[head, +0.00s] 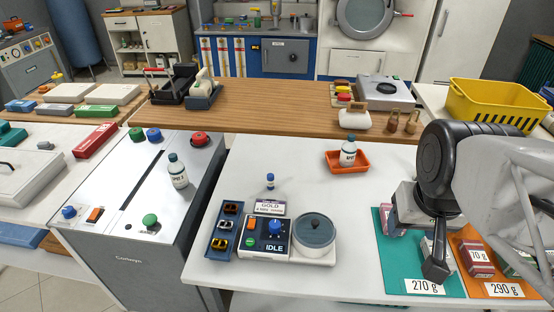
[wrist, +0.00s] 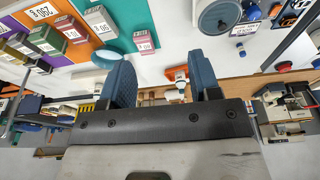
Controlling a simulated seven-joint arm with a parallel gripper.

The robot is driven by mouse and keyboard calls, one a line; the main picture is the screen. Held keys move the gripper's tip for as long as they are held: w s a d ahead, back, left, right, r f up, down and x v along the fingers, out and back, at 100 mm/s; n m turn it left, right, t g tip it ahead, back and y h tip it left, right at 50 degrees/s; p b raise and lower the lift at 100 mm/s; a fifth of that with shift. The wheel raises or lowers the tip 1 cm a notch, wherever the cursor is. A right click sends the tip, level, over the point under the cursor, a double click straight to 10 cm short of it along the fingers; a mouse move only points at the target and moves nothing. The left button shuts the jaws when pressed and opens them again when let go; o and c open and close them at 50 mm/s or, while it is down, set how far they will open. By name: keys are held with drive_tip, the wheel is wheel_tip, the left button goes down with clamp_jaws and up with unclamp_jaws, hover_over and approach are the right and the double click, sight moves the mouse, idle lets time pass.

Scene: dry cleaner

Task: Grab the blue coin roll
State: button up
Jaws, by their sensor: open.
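A small dark blue tray (head: 208,254) left of the scale holds several small pieces with black, orange, yellow and blue parts, too small to identify. A small blue-topped piece (head: 270,180) stands upright behind the scale's sign. My gripper (head: 436,262) hangs over the teal and orange mats at the right, well away from the tray. In the wrist view my gripper (wrist: 165,75) has its two blue fingers wide apart with nothing between them. The tray's corner shows at the top right there (wrist: 284,22).
The scale (head: 315,230) reads IDLE. The teal mat (head: 391,272) and orange mat (head: 470,284) bear small labelled boxes. An orange tray (head: 362,165) holds a white bottle (head: 348,153). The white counter between the scale and teal mat is clear.

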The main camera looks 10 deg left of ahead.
drive_tip(key=m+g+y, duration=0.1)
drive_tip(key=m+y, duration=1.1)
drive_tip(key=m, duration=0.3)
hover_over(273, 177)
drive_tip(key=s+d, duration=0.7)
drive_tip(key=s, duration=0.2)
wheel_tip(273, 177, down, 17)
drive_tip(key=w+a+f+m+t, duration=0.1)
drive_tip(key=w+f+m, duration=0.1)
drive_tip(key=f, duration=0.1)
drive_tip(key=w+a+f+m+t, duration=0.1)
drive_tip(key=w+f+m, duration=0.1)
drive_tip(key=w+f, duration=0.1)
drive_tip(key=w+a+f+m+y, duration=0.1)
drive_tip(key=w+f+m, duration=0.1)
drive_tip(key=f, duration=0.1)
drive_tip(key=shift+w+m+t, duration=0.3)
drive_tip(key=shift+w+t, duration=0.1)
drive_tip(key=shift+f, duration=0.1)
drive_tip(key=shift+x, duration=1.25)
drive_tip(key=shift+x, duration=2.6)
